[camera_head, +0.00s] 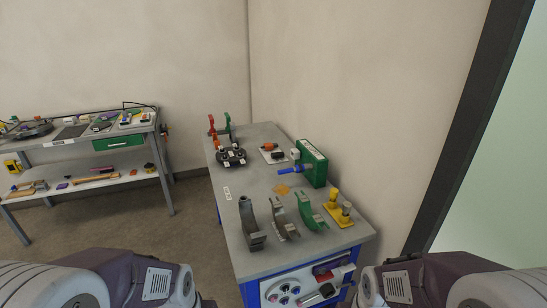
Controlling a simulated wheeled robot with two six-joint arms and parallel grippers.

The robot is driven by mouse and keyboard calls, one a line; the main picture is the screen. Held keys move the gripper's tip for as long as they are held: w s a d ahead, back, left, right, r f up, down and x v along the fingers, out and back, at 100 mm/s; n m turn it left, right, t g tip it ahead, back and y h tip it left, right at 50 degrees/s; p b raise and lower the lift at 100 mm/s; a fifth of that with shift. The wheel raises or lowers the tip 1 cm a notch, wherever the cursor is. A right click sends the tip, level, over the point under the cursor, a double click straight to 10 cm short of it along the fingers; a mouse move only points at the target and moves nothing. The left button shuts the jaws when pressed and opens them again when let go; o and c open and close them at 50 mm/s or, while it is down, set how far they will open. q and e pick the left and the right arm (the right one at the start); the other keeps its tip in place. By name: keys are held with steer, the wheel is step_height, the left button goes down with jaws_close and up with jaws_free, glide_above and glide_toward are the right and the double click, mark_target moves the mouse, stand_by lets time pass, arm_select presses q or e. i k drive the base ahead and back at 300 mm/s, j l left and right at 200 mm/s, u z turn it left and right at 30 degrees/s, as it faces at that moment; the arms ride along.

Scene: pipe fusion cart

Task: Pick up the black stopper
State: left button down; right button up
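I cannot pick out the black stopper with certainty. Dark items on the grey-topped cart (235,195) include a dark curved piece (250,225) at the front left and a black device (231,157) near the back. A white holder (275,280) on the cart's front has several round openings with small dark or grey parts, too small to tell. Only links of my two arms show, at the bottom left and bottom right. Neither gripper is in view.
A grey curved piece (284,220), a green curved piece (310,212), a yellow stand (339,210) and a green box (312,164) stand on the cart. A cluttered workbench (60,147) is at the left. Floor between is clear. Walls stand behind and right.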

mark_target(276, 155)
steer(key=i+j+z, duration=0.1)
steer(key=j, duration=0.35)
steer(key=i+j+z, duration=0.1)
steer(key=j, duration=0.4)
steer(key=i+j+z, duration=0.1)
steer(key=i+j, duration=0.15)
steer(key=j, duration=0.2)
steer(key=i+j+z, duration=0.1)
steer(key=j, duration=0.4)
steer(key=i+j+z, duration=0.1)
steer(key=j, duration=0.4)
steer(key=i+j+z, duration=0.15)
steer(key=i+j, duration=0.3)
steer(key=i+j+z, duration=0.2)
steer(key=i+j, duration=0.25)
steer(key=i+j+z, duration=0.15)
steer(key=i+j, duration=0.2)
steer(key=j, duration=0.25)
steer(key=i+z, duration=0.15)
steer(key=i, duration=0.45)
steer(key=i+j+z, duration=0.1)
steer(key=i, duration=0.55)
